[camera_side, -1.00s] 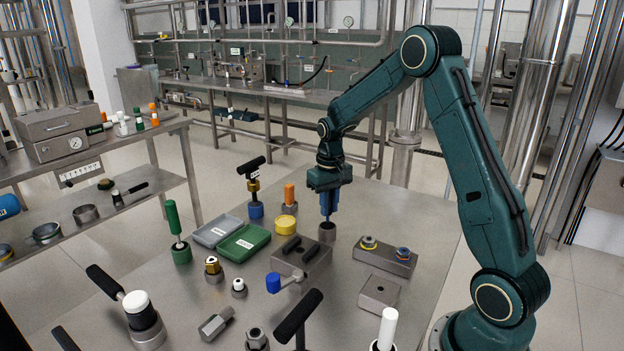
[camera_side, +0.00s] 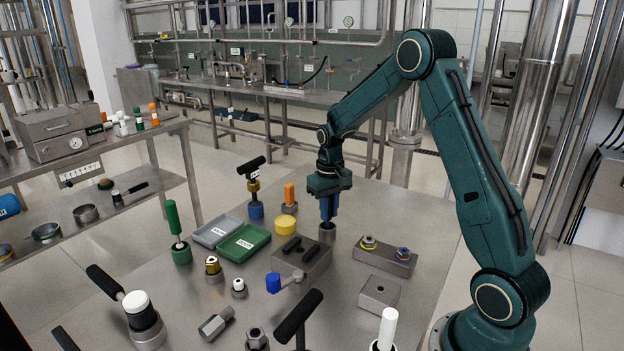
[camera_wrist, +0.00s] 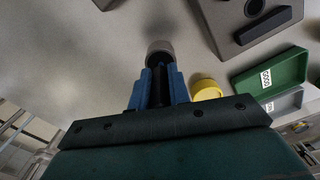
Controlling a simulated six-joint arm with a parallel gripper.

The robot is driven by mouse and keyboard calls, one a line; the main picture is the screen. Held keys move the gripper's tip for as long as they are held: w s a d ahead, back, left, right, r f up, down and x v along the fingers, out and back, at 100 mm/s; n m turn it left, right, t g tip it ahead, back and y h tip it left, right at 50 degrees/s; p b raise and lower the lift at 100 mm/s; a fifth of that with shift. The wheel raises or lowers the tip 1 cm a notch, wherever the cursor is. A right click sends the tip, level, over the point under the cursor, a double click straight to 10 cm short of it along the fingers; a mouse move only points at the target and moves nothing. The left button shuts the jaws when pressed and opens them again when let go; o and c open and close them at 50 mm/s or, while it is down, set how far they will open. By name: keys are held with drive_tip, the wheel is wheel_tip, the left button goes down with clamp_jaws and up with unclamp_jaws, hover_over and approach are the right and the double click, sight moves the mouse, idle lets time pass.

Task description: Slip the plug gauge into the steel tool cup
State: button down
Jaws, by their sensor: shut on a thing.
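The steel tool cup (camera_side: 327,234) is a short grey cylinder standing upright on the steel table. In the wrist view the cup (camera_wrist: 159,46) shows its rim and dark mouth just beyond my fingertips. My gripper (camera_side: 328,217) points straight down directly over the cup, its blue fingertips close to the rim. In the wrist view the blue fingers are closed around a dark piece (camera_wrist: 160,86), which seems to be the plug gauge. It lines up with the cup's mouth. Its lower end is hidden, so I cannot tell how deep it sits.
A yellow round pot (camera_side: 285,225) and an orange-topped piece (camera_side: 289,198) stand left of the cup. A grey block with black bars (camera_side: 302,262) lies in front, and a block with two knobs (camera_side: 385,256) to the right. A green tray (camera_side: 245,243) lies left.

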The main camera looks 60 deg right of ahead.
drive_tip(key=shift+f, duration=1)
idle(0.5)
drive_tip(key=c, duration=1.2)
unclamp_jaws()
drive_tip(key=shift+c, duration=0.2)
drive_tip(key=shift+r, duration=0.15)
wheel_tip(320, 180, up, 14)
drive_tip(key=shift+f, duration=0.2)
drive_tip(key=shift+r, duration=0.1)
wheel_tip(320, 180, up, 4)
drive_tip(key=shift+f, duration=0.1)
drive_tip(key=shift+a, duration=0.1)
